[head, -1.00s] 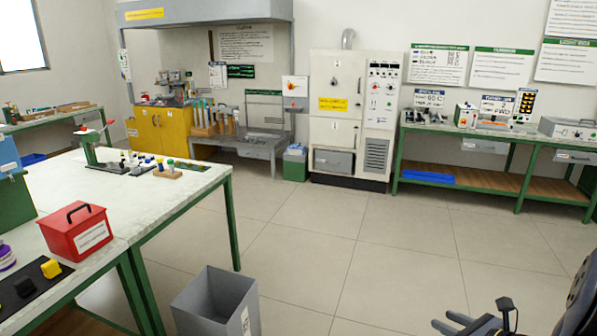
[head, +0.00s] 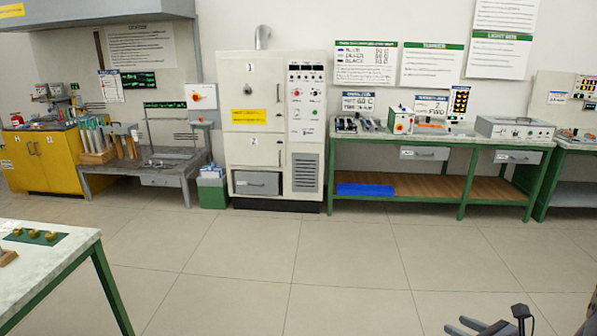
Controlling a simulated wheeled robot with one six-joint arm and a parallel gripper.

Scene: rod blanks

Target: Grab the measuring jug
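I cannot make out a measuring jug in the head view. My gripper (head: 457,325) is at the bottom right edge, partly cut off by the frame. Its two grey fingers point left and stand apart, with nothing visible between them. It is over the open floor, well away from the benches along the back wall.
A white cabinet (head: 249,128) stands against the back wall. Right of it is a green-framed bench (head: 455,148) with instruments and a blue tray (head: 366,190). A yellow cabinet (head: 47,164) and tool rack (head: 98,157) are left. A table corner (head: 45,268) is near left. The middle floor is clear.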

